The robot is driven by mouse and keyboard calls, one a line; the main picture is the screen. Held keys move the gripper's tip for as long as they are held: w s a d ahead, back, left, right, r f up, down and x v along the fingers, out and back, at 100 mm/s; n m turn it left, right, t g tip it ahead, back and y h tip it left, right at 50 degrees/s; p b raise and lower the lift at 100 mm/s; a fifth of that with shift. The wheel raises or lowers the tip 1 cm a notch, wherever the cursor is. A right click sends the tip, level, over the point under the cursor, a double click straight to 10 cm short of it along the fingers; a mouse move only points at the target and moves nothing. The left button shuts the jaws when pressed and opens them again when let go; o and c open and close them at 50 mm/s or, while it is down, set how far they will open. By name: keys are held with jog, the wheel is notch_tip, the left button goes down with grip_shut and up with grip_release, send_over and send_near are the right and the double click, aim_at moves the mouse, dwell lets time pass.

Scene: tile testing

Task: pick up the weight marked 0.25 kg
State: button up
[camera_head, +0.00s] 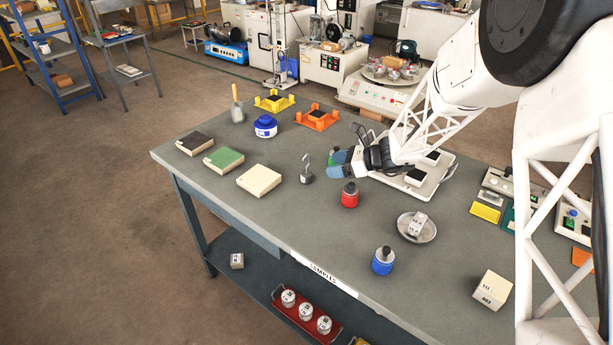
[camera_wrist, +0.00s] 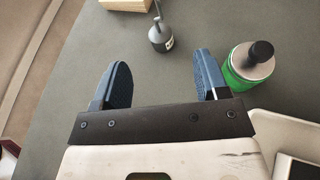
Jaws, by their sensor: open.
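A small dark grey weight with a hook (camera_head: 307,175) stands upright on the grey table; its pale label is too small to read, so I cannot confirm 0.25 kg. In the wrist view this hooked weight (camera_wrist: 161,38) is just beyond and between the fingertips. My gripper (camera_head: 338,161) is to its right in the head view, above the table. In the wrist view my gripper (camera_wrist: 161,72) is open with blue finger pads, empty and apart from the weight.
A green bottle with a black cap (camera_wrist: 248,64) stands close to the right finger. A red bottle (camera_head: 349,196) and a cream block (camera_head: 259,180) are nearby. A metal dish (camera_head: 404,229) and blue bottle (camera_head: 383,262) stand nearer the front. Lower shelf holds a red tray (camera_head: 291,313) of labelled cylinders.

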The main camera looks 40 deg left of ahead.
aim_at(307, 173)
jog(key=shift+x, duration=2.35)
jog(key=shift+f, duration=0.1)
jog(key=shift+x, duration=2.6)
jog(key=shift+s+d, duration=0.1)
jog(key=shift+s, duration=0.05)
jog(key=c, duration=1.1)
jog(key=shift+c, duration=0.2)
jog(key=shift+r, duration=5)
